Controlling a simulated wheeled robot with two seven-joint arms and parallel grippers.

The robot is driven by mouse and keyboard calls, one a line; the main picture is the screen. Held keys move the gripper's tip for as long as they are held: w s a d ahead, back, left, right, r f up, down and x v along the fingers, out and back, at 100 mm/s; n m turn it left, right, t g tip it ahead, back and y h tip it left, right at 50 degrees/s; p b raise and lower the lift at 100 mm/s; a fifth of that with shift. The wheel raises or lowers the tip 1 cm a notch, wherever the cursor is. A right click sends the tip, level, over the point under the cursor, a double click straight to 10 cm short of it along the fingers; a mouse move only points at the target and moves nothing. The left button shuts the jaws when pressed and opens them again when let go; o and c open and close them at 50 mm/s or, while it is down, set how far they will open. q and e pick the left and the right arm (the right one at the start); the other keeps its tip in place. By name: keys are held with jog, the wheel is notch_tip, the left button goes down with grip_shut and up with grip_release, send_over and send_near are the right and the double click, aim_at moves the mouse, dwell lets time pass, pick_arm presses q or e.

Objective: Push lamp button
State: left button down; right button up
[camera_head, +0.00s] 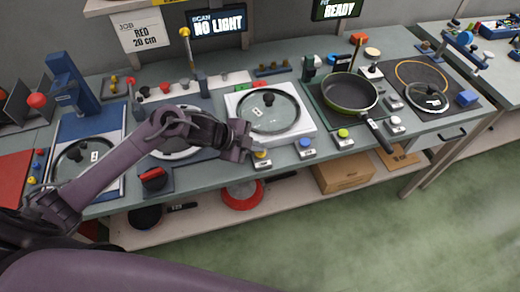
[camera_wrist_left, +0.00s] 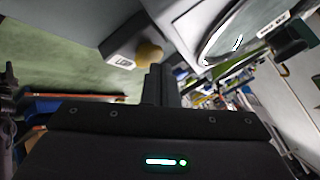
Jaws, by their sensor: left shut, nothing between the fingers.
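The lamp button is a yellow cap (camera_head: 262,154) on a small grey box (camera_head: 262,164) at the table's front edge. In the left wrist view the yellow cap (camera_wrist_left: 150,55) and its labelled grey box (camera_wrist_left: 122,48) sit just past the fingers. My left gripper (camera_head: 246,150) is shut and empty, just left of the yellow cap. In the left wrist view its closed fingers (camera_wrist_left: 157,78) point towards the cap; I cannot tell whether they touch it. A screen (camera_head: 217,22) at the back reads "SCAN NO LIGHT". My right gripper is out of view.
Behind the button a glass lid (camera_head: 268,108) lies on a white plate. Blue (camera_head: 305,142) and green (camera_head: 343,133) buttons stand to the right. A pan (camera_head: 350,93) has its handle over the front edge. A red-topped block (camera_head: 154,178) stands left. A card reads "RED 20 cm" (camera_head: 140,32).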

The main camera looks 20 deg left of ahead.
aim_at(257, 154)
pick_arm(q)
jog(key=shift+r, duration=0.35)
notch_tip(257, 154, up, 6)
jog(key=p, duration=0.6)
jog(key=shift+d, duration=0.1)
dwell(0.3)
